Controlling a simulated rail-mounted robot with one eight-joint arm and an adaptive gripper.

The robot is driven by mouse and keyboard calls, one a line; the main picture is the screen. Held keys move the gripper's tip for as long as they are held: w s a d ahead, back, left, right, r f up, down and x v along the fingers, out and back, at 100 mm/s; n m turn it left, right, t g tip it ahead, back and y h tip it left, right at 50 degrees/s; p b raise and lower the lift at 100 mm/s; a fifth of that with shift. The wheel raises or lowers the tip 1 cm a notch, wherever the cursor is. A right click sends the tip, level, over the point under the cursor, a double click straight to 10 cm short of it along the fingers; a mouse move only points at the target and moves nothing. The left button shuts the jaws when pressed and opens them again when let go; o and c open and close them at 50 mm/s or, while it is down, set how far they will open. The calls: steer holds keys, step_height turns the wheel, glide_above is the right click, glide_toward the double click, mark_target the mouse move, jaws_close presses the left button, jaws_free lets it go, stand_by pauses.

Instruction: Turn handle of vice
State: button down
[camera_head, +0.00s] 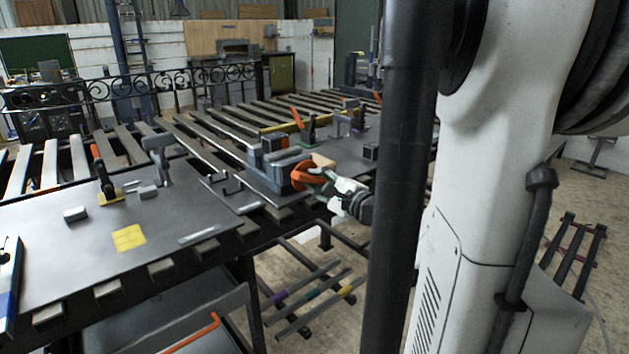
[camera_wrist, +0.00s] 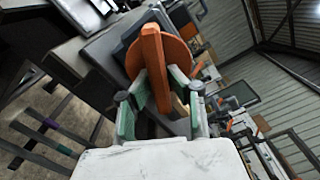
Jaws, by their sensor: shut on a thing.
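The vice (camera_head: 268,168) is a dark grey block on the edge of the metal workbench, near the middle of the head view. Its orange handle (camera_head: 304,175) faces my arm. In the wrist view the handle (camera_wrist: 156,62) is an orange bar standing across a round orange disc. My gripper (camera_head: 330,180) reaches the handle from the right. In the wrist view the green-padded fingers of my gripper (camera_wrist: 157,95) lie on both sides of the lower bar and are shut on it. The vice body behind the handle is partly hidden.
A toggle clamp with an orange grip (camera_head: 97,165), a yellow square (camera_head: 129,237) and small blocks sit on the left bench plate (camera_head: 100,255). More clamps (camera_head: 310,128) stand behind the vice. Metal bars (camera_head: 310,300) lie on a rack below. A dark post stands before my arm.

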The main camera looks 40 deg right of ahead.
steer(key=m, duration=0.4)
steer(key=shift+a+f, duration=0.15)
steer(key=shift+f, duration=0.1)
steer(key=shift+a+m, duration=0.15)
steer(key=shift+m, duration=2.05)
steer(key=c, duration=1.7)
jaws_free()
steer(key=shift+s, duration=0.1)
steer(key=s, duration=0.8)
steer(key=s+a, duration=0.1)
steer(key=s, duration=0.3)
